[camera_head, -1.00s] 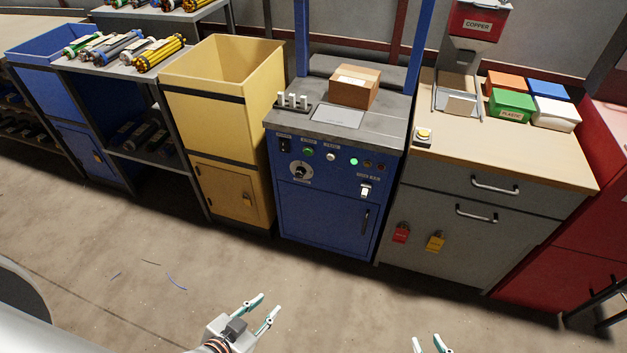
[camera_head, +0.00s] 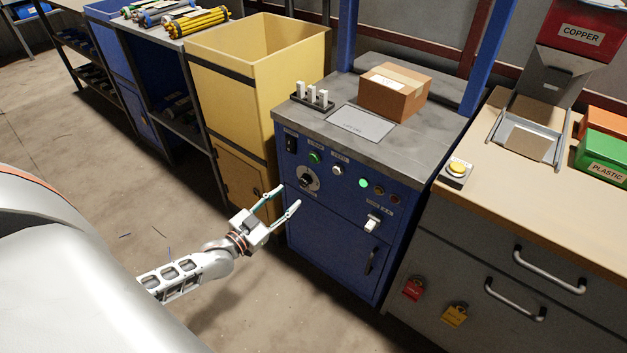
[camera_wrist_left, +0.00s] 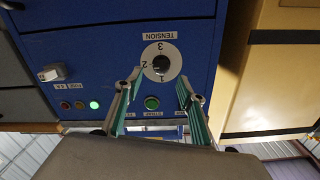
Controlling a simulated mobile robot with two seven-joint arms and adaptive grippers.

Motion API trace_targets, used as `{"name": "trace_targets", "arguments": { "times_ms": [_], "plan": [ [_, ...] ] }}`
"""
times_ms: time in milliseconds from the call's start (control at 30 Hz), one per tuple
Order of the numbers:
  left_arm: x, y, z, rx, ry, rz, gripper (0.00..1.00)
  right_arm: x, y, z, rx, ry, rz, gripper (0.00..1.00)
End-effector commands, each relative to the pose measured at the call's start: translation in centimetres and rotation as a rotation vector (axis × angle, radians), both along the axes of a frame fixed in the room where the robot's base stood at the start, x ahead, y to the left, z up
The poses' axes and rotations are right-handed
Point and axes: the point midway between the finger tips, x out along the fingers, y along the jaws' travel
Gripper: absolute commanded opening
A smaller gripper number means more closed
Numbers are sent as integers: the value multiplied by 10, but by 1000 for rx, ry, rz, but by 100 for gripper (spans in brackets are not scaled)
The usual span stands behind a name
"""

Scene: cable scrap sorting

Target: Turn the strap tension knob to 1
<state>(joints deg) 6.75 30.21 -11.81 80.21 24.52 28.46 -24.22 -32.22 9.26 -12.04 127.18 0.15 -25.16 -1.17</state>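The strap tension knob (camera_head: 308,179) is a dark round knob on a white dial on the blue machine's front panel. In the left wrist view the picture is upside down; the knob (camera_wrist_left: 161,64) shows with the numbers 1, 2 and 3 and the label TENSION (camera_wrist_left: 160,36). Which number it points to is too small to tell. My left gripper (camera_head: 289,196) is open and empty, in front of the panel near the knob and apart from it. In the wrist view its fingertips (camera_wrist_left: 160,78) are on either side of the lower dial area. My right gripper is out of view.
The blue machine (camera_head: 330,240) also carries a green button (camera_head: 315,157), a lit green lamp (camera_head: 364,183) and a white switch (camera_head: 373,222). A cardboard box (camera_head: 394,92) sits on top. A yellow bin (camera_head: 230,100) stands left, a grey cabinet (camera_head: 470,260) right.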

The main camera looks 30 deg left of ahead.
Motion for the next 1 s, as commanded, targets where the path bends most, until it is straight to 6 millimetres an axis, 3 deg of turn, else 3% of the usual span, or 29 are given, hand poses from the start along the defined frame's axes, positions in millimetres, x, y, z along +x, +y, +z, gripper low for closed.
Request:
{"name": "trace_targets", "arguments": {
  "times_ms": [533,1000],
  "plan": [
    [68,-2,0,1,-6,4,39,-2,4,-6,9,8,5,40],
    [79,-3,3,0,-8,4,37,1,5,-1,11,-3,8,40]
  ]
}}
